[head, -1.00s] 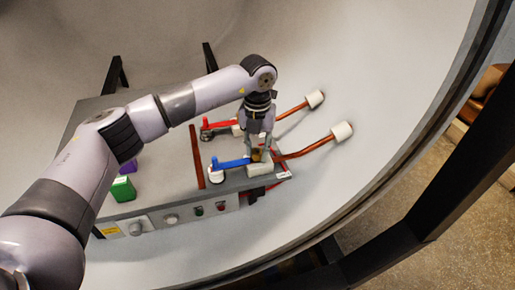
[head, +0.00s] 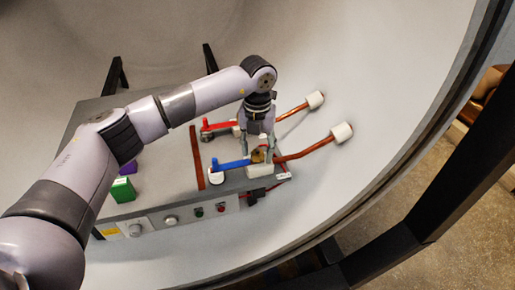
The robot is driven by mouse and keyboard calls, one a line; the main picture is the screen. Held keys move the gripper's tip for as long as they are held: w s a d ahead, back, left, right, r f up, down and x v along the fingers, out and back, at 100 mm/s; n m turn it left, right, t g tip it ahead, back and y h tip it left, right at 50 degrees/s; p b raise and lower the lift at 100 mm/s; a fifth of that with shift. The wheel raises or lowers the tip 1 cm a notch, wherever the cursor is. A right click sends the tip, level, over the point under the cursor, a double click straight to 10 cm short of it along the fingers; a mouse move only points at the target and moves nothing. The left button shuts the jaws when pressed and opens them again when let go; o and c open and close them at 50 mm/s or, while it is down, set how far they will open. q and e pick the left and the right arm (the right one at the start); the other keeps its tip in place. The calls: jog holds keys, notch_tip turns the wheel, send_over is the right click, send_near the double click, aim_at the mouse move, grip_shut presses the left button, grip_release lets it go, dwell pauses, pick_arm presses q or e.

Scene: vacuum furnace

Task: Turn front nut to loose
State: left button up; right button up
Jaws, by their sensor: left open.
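My left gripper (head: 258,152) points down over the front terminal, its two fingers apart around the brass-coloured front nut (head: 257,156). The nut is partly hidden by the fingers, and I cannot tell whether they touch it. It sits above a white block (head: 259,170), where the blue-handled lever (head: 232,164) and the front copper rod (head: 305,149) meet. Behind it, the red-handled lever (head: 217,125) and the rear copper rod (head: 292,110) meet at a second terminal, partly hidden by my gripper. My right gripper is not in view.
A grey bench unit (head: 160,200) carries the terminals, with knobs and buttons on its front. A copper bar (head: 197,157), a green block (head: 123,189) and a purple block (head: 128,168) lie on it. The curved chamber wall (head: 390,90) surrounds it.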

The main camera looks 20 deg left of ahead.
aim_at(258, 151)
pick_arm(q)
jog(key=shift+r, duration=0.1)
notch_tip(258, 151, up, 12)
dwell(0.4)
